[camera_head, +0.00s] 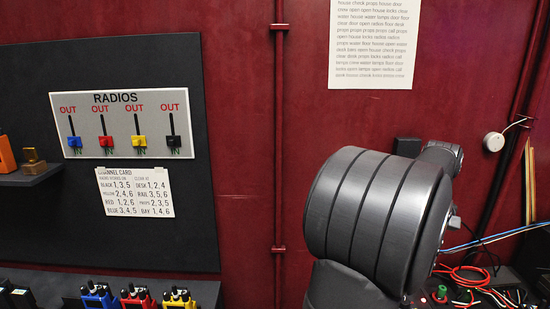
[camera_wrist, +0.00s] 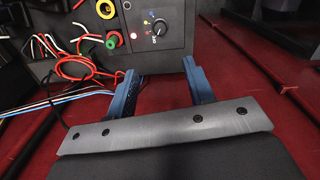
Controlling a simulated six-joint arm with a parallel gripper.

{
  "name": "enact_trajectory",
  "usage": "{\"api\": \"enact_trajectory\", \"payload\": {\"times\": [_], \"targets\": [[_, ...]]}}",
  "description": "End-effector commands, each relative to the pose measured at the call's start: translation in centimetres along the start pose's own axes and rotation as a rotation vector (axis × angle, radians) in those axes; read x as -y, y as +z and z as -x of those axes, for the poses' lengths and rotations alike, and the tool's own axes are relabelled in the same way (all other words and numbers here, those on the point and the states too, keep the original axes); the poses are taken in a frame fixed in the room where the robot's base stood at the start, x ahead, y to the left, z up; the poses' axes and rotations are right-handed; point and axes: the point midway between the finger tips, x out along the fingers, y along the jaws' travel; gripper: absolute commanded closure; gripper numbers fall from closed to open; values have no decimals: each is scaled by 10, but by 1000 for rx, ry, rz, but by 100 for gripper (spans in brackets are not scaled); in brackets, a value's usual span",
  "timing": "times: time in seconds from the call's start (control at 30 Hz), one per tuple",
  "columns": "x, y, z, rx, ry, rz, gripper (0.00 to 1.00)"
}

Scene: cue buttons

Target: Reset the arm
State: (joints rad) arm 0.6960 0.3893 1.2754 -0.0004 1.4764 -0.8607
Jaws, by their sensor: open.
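My gripper (camera_wrist: 192,80) shows in the wrist view as two blue fingers set apart, with nothing between them. Beyond the fingers is a dark panel (camera_wrist: 178,50) with a black knob (camera_wrist: 159,26), a lit red light, and green and yellow sockets. I cannot tell the exact distance from the fingers to the panel. In the head view my dark ribbed arm fills the lower right, and the gripper itself is hidden there.
A RADIOS board (camera_head: 122,124) and channel card (camera_head: 136,191) hang on a dark panel at left. Blue, red and yellow radios (camera_head: 138,297) stand below. Loose red, black and blue wires (camera_wrist: 78,68) lie beside the knob panel. A vertical red pipe (camera_head: 279,150) runs down the wall.

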Motion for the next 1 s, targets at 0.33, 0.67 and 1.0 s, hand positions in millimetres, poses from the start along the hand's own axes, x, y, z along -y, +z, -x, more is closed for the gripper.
{"api": "enact_trajectory", "payload": {"times": [0.33,0.67,1.0], "targets": [[0,0,-73,3,-4,0,52],[0,0,-139,3,-4,0,52],[0,0,-176,0,0,-122,52]]}}
